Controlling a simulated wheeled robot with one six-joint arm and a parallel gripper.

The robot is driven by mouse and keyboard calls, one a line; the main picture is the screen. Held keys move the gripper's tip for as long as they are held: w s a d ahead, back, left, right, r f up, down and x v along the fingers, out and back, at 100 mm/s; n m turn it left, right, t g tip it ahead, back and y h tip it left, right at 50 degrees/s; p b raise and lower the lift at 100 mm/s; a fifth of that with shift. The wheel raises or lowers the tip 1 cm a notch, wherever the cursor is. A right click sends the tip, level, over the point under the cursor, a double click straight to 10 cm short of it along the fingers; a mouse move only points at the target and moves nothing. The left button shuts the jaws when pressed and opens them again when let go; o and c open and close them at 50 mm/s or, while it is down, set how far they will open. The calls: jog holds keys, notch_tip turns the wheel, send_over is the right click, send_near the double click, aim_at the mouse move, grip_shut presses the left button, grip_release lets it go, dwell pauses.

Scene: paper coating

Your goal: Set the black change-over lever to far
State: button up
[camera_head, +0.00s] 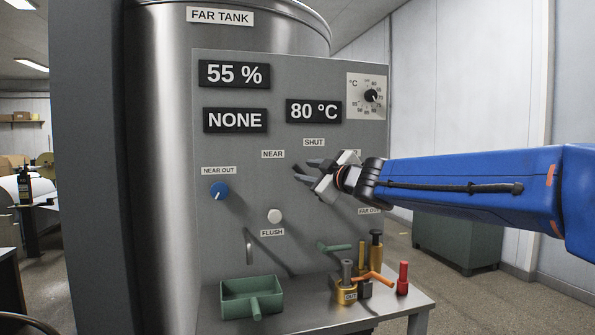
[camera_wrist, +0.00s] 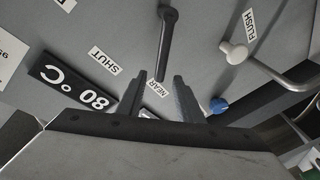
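The black change-over lever (camera_wrist: 166,40) shows in the wrist view, running from its round pivot at the top toward the NEAR label (camera_wrist: 157,89). In the head view only a dark bit of it shows by my fingertips, and the rest is hidden. The SHUT label (camera_head: 314,142) is above my gripper. The FAR label (camera_head: 355,154) is mostly hidden behind my gripper. My gripper (camera_head: 313,178) is open in front of the grey panel (camera_head: 240,155). In the wrist view its two fingers (camera_wrist: 160,80) stand either side of the lever's free end, with gaps; contact is not visible.
A blue NEAR OUT knob (camera_head: 219,191) and a white FLUSH knob (camera_head: 274,216) sit left and below. Displays read 55 %, NONE and 80 °C. A shelf (camera_head: 300,319) below holds a green tray (camera_head: 233,288), a yellow-based grey-topped tool (camera_head: 347,285) and a red-handled item (camera_head: 403,277).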

aim_at(299, 169)
jog(key=shift+x, duration=2.95)
jog(key=shift+c, duration=0.2)
grip_shut()
